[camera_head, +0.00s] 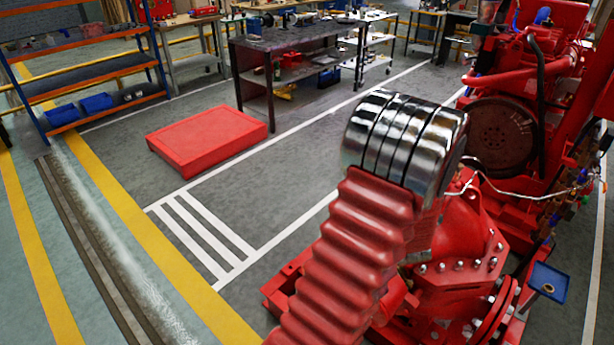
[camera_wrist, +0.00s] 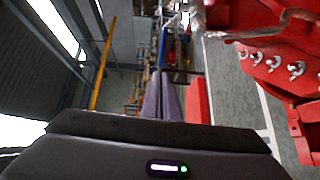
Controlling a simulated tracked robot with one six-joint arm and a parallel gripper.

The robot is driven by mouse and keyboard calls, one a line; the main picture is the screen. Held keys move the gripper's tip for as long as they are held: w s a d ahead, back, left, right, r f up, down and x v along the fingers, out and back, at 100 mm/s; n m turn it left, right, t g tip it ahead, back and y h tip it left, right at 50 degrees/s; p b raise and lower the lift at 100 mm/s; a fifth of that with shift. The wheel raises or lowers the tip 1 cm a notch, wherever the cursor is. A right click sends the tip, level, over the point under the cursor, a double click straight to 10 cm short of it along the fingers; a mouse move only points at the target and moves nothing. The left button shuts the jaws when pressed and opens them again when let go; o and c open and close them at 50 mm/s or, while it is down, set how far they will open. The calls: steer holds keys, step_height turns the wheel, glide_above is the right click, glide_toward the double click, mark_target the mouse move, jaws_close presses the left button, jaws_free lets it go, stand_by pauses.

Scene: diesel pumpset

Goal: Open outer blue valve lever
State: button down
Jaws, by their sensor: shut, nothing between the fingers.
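A cluster of small coloured valve fittings (camera_head: 585,195), with blue among them, is at the far right of the head view on the side of the red pumpset (camera_head: 505,140). They are too small to tell which is the outer blue lever or how it stands. My gripper (camera_wrist: 161,75) shows in the wrist view, its two dark fingers together and empty. No blue lever shows clearly near the fingers. Part of the pumpset, a red flange with bolts (camera_wrist: 285,65), is at the right of the wrist view. My arm hides part of the pumpset in the head view, and my gripper is not visible there.
A small blue tray (camera_head: 548,283) is low at the right beside the pumpset. A red platform (camera_head: 208,138) lies on the floor at left. A dark workbench (camera_head: 290,40) and an orange-and-blue shelf (camera_head: 90,75) stand at the back.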

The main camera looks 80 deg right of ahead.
steer(key=w+a+r+t+y, duration=0.1)
steer(key=w+r+y, duration=0.15)
steer(key=w, duration=1.05)
steer(key=w+a+r+t+y, duration=0.1)
steer(key=w+a+r, duration=0.15)
steer(key=w, duration=1.05)
steer(key=w+a+r+m+t+y, duration=0.1)
steer(key=w+a+r+y, duration=0.1)
steer(key=w+a, duration=0.6)
steer(key=w+a+r+m+y, duration=0.1)
steer(key=w+a+r+y, duration=0.1)
steer(key=w+a, duration=0.55)
steer(key=w+a+r+y, duration=0.15)
steer(key=w+a, duration=0.25)
steer(key=a, duration=0.8)
steer(key=w+a+y, duration=0.3)
steer(key=a, duration=0.8)
steer(key=s+a+y, duration=0.2)
steer(key=s+a, duration=0.2)
steer(key=a, duration=0.6)
steer(key=s+a+g+y, duration=0.1)
steer(key=s+a+y, duration=0.2)
steer(key=a, duration=0.7)
steer(key=shift+s+a+f, duration=0.25)
steer(key=shift+s+a, duration=0.05)
steer(key=shift+s, duration=0.35)
